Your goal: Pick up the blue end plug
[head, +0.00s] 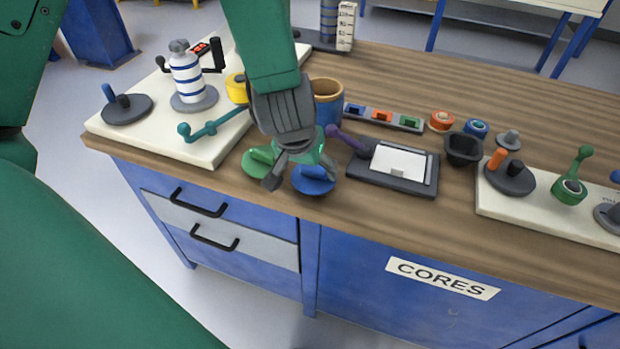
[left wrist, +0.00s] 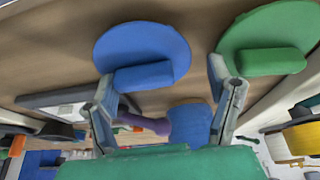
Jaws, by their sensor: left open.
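The blue end plug (head: 314,183) is a blue disc with a raised grip bar, lying on the wooden bench near its front edge. In the left wrist view the blue end plug (left wrist: 140,48) is at upper left, its bar facing the fingers. A green end plug (head: 258,164) lies beside it, and this green plug (left wrist: 268,38) is at upper right in the wrist view. My left gripper (head: 300,174) is open and empty, close by both plugs. In the wrist view the fingers (left wrist: 165,95) are spread apart, one near each plug. My right gripper is not in view.
A grey tray with a white pad (head: 402,162) and a purple-handled tool (head: 346,139) stand to the right. A blue cup (head: 327,103) stands behind. A white board (head: 130,142) with a striped roller (head: 187,76) is on the left. Bench front edge is close.

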